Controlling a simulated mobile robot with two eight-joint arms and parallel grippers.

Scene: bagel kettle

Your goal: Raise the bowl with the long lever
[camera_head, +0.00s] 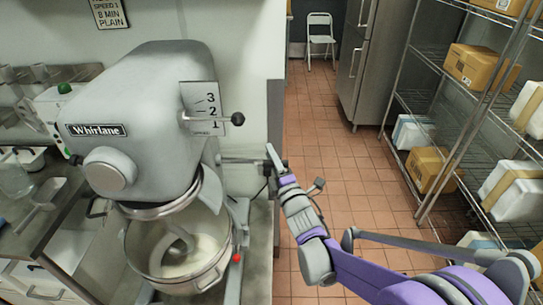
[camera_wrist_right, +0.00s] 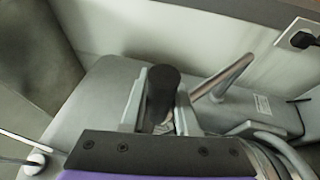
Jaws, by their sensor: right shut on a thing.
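The grey stand mixer (camera_head: 130,110) stands on the left in the head view. Its steel bowl (camera_head: 205,278) hangs below the mixer head, with the pale hook (camera_head: 178,235) reaching down into it. The long lever (camera_head: 238,160) sticks out to the right from the mixer's side. My right gripper (camera_head: 271,168) is at the lever's outer end. In the right wrist view, the lever's black grip (camera_wrist_right: 161,88) sits between the two fingers of my right gripper (camera_wrist_right: 160,112), which is shut on it. My left gripper is not in view.
A shorter speed lever with a black knob (camera_head: 237,119) sits above the long lever. A wall edge (camera_head: 276,115) stands close behind my right gripper. A wire shelf with boxes (camera_head: 430,170) is at the right. The tiled floor (camera_head: 335,170) between is open.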

